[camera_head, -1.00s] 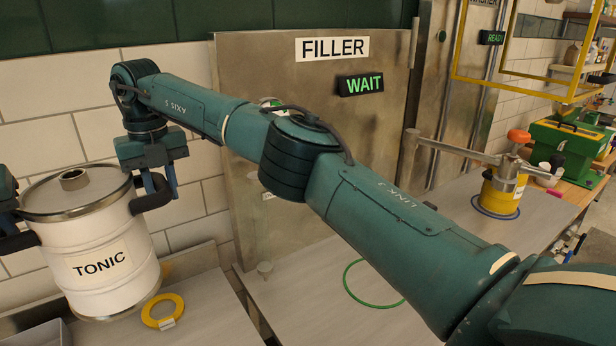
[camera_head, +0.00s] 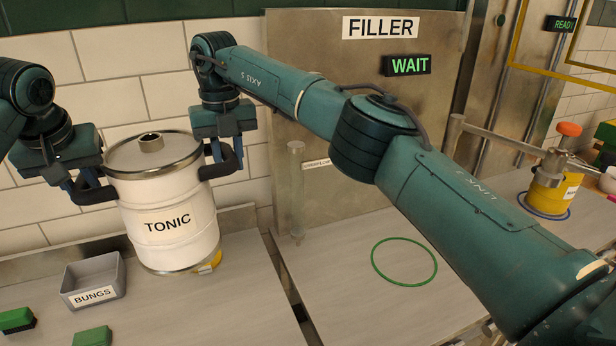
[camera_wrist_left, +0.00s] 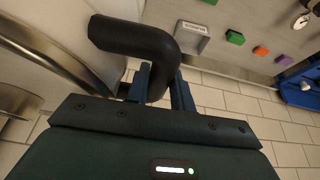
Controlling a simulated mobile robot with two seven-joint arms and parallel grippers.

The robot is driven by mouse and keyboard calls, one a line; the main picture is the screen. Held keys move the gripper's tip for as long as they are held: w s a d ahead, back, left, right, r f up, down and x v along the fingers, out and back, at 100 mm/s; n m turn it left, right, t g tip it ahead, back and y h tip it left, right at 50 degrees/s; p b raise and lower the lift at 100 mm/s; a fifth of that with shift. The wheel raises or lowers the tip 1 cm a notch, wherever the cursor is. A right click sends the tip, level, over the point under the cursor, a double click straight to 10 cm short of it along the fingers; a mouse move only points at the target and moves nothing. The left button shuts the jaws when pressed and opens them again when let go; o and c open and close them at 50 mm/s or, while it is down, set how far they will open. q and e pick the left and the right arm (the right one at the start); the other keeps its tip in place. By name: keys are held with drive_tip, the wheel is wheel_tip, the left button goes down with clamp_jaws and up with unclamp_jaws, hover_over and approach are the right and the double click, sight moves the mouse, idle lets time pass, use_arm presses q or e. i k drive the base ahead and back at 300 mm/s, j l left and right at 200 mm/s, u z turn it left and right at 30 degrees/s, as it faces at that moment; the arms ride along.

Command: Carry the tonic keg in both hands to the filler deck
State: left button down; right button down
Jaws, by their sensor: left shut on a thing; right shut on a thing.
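The tonic keg (camera_head: 165,232) is a white drum with metal rims, a TONIC label and two black side handles. It is upright at the left of the head view; I cannot tell whether its base touches the counter. My left gripper (camera_head: 88,192) is shut on its left handle; the left wrist view shows this black handle (camera_wrist_left: 130,38) between the fingers. My right gripper (camera_head: 228,160) is shut on the right handle. The filler deck (camera_head: 345,290) is right of the keg, across a gap, with a green ring (camera_head: 436,265) on it. A panel behind reads FILLER, with a WAIT display (camera_head: 407,65).
My right arm spans above the deck.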

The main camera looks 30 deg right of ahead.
sight(403, 261)
drive_tip(key=k+l, duration=0.45)
drive_tip(key=l, duration=0.65)
drive_tip(key=k+l, duration=0.15)
drive_tip(key=l, duration=0.8)
drive_tip(key=i+l, duration=0.15)
drive_tip(key=l, duration=0.15)
drive_tip(key=i+l, duration=0.2)
drive_tip(key=l, duration=0.15)
drive_tip(key=i+l, duration=0.15)
drive_tip(key=l, duration=0.15)
drive_tip(key=z, duration=0.05)
